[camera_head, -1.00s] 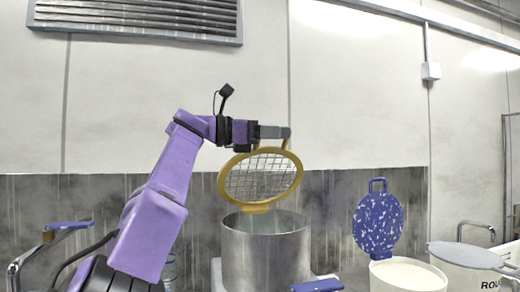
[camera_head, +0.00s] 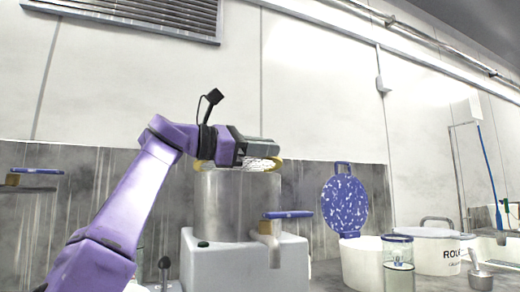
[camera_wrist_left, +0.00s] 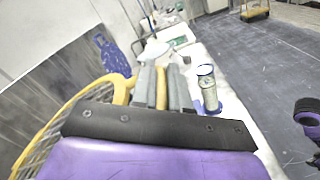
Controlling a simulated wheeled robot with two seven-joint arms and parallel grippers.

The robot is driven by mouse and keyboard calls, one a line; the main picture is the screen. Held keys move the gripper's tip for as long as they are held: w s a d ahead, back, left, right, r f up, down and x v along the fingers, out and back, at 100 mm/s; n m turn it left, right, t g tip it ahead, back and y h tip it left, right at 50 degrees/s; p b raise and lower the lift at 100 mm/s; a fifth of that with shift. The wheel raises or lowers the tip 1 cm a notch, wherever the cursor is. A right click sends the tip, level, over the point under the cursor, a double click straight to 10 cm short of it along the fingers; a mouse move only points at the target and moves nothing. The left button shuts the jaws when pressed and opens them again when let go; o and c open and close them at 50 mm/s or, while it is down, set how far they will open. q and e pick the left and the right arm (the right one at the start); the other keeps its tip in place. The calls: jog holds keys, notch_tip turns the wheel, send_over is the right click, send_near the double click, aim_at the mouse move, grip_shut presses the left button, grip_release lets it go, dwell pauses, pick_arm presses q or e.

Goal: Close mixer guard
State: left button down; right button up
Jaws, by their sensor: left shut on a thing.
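The mixer guard, a yellow ring with wire mesh, shows nearly edge-on in the head view (camera_head: 275,164), low over the top of the steel bowl (camera_head: 222,208). My left gripper (camera_head: 268,150) is shut on the guard's rim side, and its arm hides much of the guard. In the left wrist view the yellow rim and mesh (camera_wrist_left: 62,108) curve along the left, and yellow shows between the grey fingers (camera_wrist_left: 163,85). Whether the guard touches the bowl's rim I cannot tell.
To the right are a speckled blue lid (camera_head: 344,206), a white tub (camera_head: 362,258), a clear jar (camera_head: 398,268) and a lidded white pot (camera_head: 432,250).

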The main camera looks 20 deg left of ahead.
pick_arm(q)
jog(key=shift+f, duration=0.35)
jog(key=c, duration=1.1)
grip_release()
jog(key=shift+s+a+f+b, duration=0.1)
jog(key=shift+s+a+b, duration=0.1)
jog(key=shift+b, duration=0.15)
jog(key=b+v, duration=0.3)
jog(key=v, duration=0.7)
